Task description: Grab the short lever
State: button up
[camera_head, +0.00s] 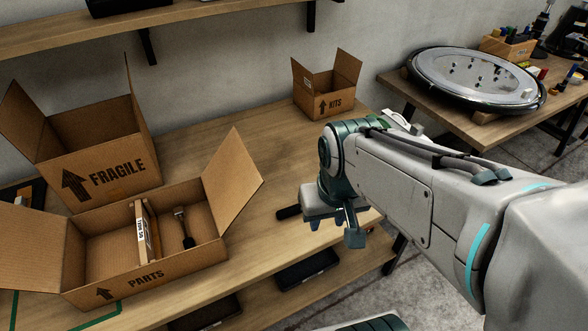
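My gripper (335,228) points down over the front edge of the wooden workbench (225,140), right of the middle of the picture. Its fingers look spread apart, and nothing shows between them. A dark, short handle-like piece (288,212) lies on the bench just left of my gripper; its right end is hidden behind the gripper. I cannot tell for sure which one is the short lever.
An open FRAGILE box (110,170) stands behind the PARTS box. A small KITS box (325,100) stands at the back. A round metal part (475,78) lies on another table at right. Dark trays (307,268) sit on the lower shelf. The bench middle is clear.

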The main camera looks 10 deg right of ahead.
aim_at(289, 211)
jog(key=z, duration=1.85)
jog(key=k, duration=1)
jog(key=u, duration=1.05)
jog(key=i, duration=0.5)
jog(key=u, duration=0.1)
